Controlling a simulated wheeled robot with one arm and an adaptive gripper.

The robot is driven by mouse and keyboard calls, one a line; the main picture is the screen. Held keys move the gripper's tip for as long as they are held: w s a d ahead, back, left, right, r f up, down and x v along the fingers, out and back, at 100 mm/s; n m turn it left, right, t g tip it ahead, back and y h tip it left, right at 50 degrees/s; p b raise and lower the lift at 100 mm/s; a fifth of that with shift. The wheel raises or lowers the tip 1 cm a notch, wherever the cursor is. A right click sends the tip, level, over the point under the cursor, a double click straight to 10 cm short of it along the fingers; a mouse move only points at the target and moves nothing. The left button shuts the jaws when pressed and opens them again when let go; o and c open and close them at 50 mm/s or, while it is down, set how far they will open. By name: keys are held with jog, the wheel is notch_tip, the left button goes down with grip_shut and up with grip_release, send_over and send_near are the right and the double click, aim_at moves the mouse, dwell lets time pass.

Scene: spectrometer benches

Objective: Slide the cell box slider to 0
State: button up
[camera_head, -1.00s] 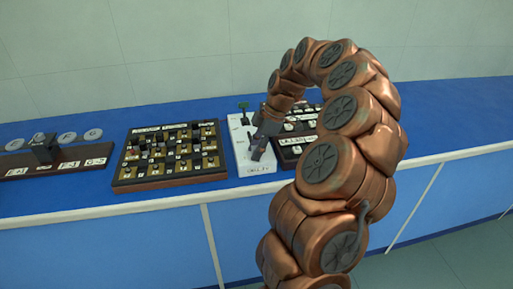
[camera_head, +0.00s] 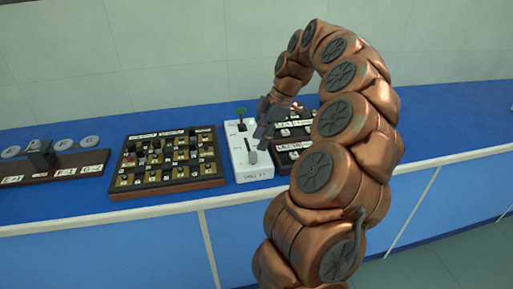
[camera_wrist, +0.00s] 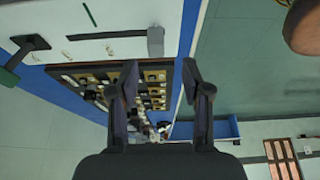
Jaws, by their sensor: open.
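The white cell box (camera_head: 240,168) stands on the blue bench, with a label on its front end. A grey slider knob (camera_head: 251,155) sits near the front of its top, and a green T-shaped handle (camera_head: 240,112) rises at its back. My gripper (camera_head: 262,132) is above the right side of the box, apart from the knob. In the wrist view the box (camera_wrist: 110,18) fills the top left, with the grey knob (camera_wrist: 155,42) and green handle (camera_wrist: 25,55). My gripper's fingers (camera_wrist: 160,77) are spread and empty. Scale marks are too small to read.
A wooden board with several small blocks (camera_head: 122,190) stands left of the box. A dark tray (camera_head: 287,158) stands close on its right, partly hidden by my arm. A brown rack (camera_head: 70,168) is at the far left. Bare blue bench (camera_head: 440,130) lies right.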

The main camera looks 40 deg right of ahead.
jog(key=shift+v, duration=2.7)
